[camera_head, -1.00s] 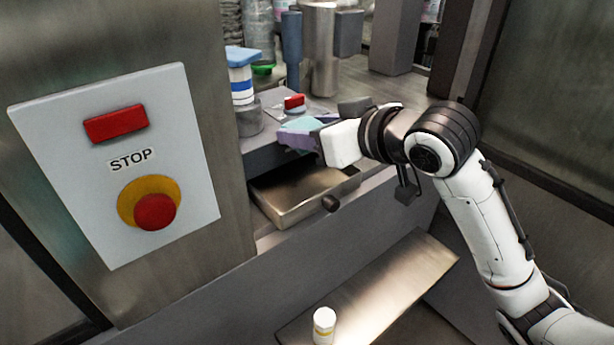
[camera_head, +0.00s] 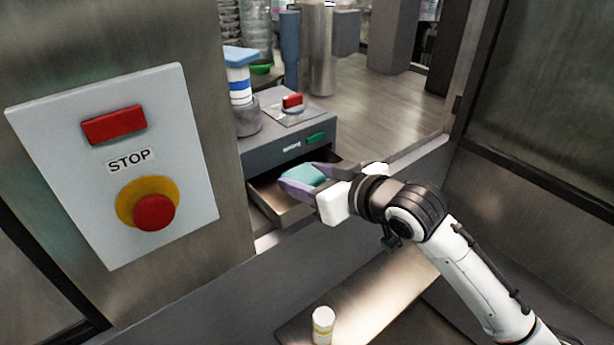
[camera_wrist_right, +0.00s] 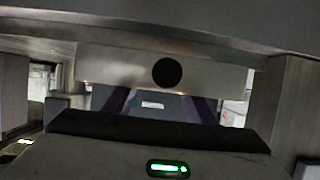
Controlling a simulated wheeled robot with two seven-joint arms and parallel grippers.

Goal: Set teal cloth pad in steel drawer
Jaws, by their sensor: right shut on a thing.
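The teal cloth pad (camera_head: 304,175) is held between the purple fingers of my right gripper (camera_head: 300,179), which is shut on it. In the head view the pad and fingers overlap the pulled-out steel drawer (camera_head: 281,207). I cannot tell whether the pad touches the drawer. My gripper and wrist hide the drawer's right part and its knob. In the right wrist view a steel drawer front (camera_wrist_right: 215,76) with a round black knob shows, with the purple fingers partly behind it. The pad cannot be made out there. My left gripper is not in view.
The grey machine (camera_head: 265,155) above the drawer has a green button (camera_head: 316,138) and a red switch (camera_head: 292,101). A blue-topped container (camera_head: 241,75) stands at left. The STOP panel (camera_head: 85,215) fills the left foreground. A white bottle (camera_head: 323,325) stands on the lower shelf.

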